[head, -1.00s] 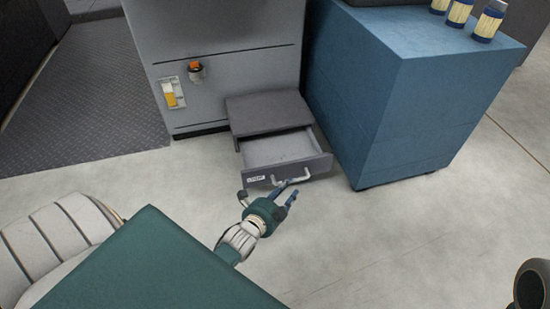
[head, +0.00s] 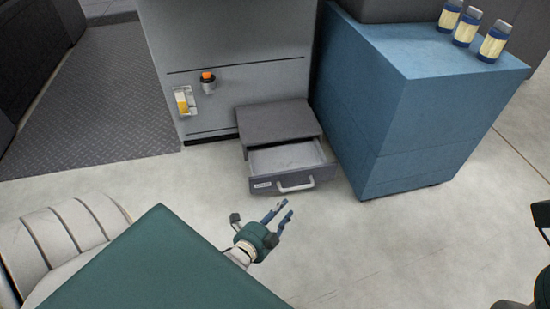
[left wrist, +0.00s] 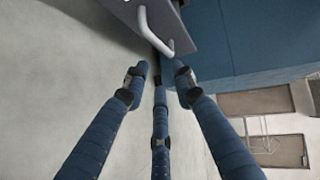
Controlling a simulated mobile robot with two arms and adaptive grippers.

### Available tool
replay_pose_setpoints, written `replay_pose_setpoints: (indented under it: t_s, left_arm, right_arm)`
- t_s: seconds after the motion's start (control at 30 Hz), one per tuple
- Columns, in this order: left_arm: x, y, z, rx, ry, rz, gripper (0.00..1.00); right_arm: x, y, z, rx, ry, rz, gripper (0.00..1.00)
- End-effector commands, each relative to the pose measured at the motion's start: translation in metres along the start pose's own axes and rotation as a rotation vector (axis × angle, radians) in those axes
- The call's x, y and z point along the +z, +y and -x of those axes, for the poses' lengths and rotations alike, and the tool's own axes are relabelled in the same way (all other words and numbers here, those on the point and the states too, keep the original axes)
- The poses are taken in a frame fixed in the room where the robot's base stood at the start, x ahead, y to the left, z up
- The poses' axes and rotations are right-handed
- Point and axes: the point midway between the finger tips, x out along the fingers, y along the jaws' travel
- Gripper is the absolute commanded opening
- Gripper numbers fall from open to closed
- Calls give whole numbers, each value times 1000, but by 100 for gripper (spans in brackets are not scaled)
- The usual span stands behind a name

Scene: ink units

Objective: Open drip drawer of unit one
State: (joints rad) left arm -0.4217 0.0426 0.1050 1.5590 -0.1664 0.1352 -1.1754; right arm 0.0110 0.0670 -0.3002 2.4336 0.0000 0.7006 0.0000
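The drip drawer (head: 292,172) juts out of its dark grey housing (head: 278,121) at the foot of the grey unit (head: 228,40). It stands open, with its pale inside showing. A light bar handle (head: 297,185) is on its front, beside a small white label. My left gripper (head: 281,210) is in front of and below the drawer, with its fingers spread, empty and apart from the handle. In the left wrist view the handle (left wrist: 150,32) is beyond the open fingertips (left wrist: 160,72). My right gripper is not in view; a dark part of mine shows at the right edge.
A blue cabinet (head: 415,110) stands close to the drawer's right, with several blue-and-cream bottles (head: 467,26) on top. An orange knob (head: 207,78) and a yellow-marked fitting (head: 184,101) are on the unit's front. The pale floor (head: 390,240) before the drawer is clear.

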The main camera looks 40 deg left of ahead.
Motion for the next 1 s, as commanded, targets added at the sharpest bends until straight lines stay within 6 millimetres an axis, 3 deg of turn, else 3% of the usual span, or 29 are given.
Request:
replay_pose_setpoints:
  t_s: [0.5,1.0]
  left_arm:
    - [1,4,35,1,-1,1,26]
    - [1,4,38,0,0,0,26]
  right_arm:
    - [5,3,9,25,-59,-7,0]
    - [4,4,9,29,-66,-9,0]
